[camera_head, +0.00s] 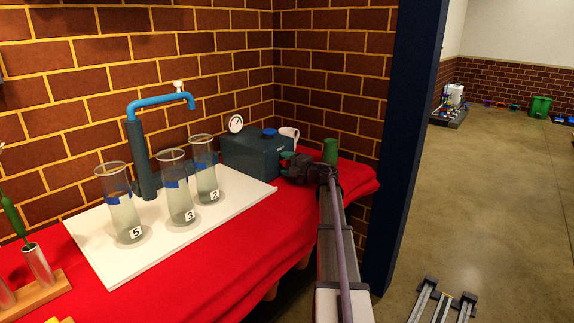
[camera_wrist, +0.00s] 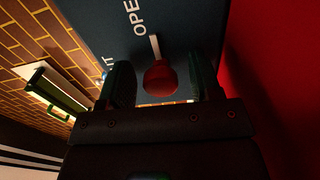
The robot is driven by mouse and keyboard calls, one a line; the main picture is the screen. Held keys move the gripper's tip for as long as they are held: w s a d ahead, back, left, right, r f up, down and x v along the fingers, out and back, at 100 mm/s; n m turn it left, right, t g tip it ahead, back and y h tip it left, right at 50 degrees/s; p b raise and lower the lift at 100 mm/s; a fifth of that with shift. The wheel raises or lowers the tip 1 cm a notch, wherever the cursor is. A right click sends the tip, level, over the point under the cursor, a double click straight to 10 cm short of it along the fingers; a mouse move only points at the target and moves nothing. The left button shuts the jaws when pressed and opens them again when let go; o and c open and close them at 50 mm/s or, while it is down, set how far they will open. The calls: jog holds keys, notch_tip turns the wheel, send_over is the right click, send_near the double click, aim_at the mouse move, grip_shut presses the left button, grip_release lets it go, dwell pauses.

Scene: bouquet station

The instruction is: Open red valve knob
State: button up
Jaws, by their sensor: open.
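The red valve knob (camera_wrist: 160,77) shows in the wrist view on the dark face of the blue-grey box, below the white lettering "OPE", with a white mark beside it. My gripper (camera_wrist: 160,85) is open, with one dark finger on each side of the knob. I cannot tell whether either finger touches it. In the head view the box (camera_head: 250,152) stands at the right end of the table, and my gripper (camera_head: 290,163) is at its right side. The knob is hidden in the head view.
A gauge (camera_head: 236,123) and a blue knob (camera_head: 269,132) are on top of the box. A white mug (camera_head: 289,136) and a green mug (camera_head: 330,151) stand close to my gripper. Numbered glass cylinders (camera_head: 174,188) stand on a white board (camera_head: 95,243) to the left.

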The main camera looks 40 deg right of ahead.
jog(key=v, duration=1.1)
